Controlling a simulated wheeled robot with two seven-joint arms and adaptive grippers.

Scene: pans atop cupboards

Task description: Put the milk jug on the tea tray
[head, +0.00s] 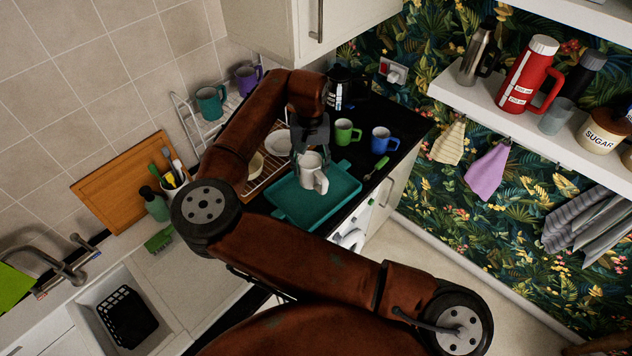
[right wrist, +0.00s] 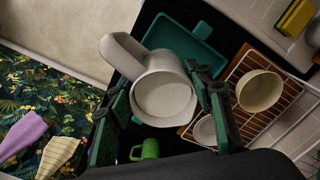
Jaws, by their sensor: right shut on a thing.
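The white milk jug (head: 311,172) is in my right gripper (head: 310,148), over the middle of the teal tea tray (head: 286,207) in the head view. Its handle points to the lower right there. In the right wrist view, the jug (right wrist: 163,97) is between the two fingers of the gripper (right wrist: 165,101), and the tray (right wrist: 205,33) shows behind it. The gripper is shut on the jug. I cannot tell whether the jug's base touches the tray. My left gripper is not in view.
A green mug (head: 345,132) and a blue mug (head: 381,141) stand behind the tray on the black counter. A wire rack (head: 262,178) with a bowl (right wrist: 260,90) and a plate (head: 279,143) is beside the tray. A green-handled utensil (head: 377,167) lies at right.

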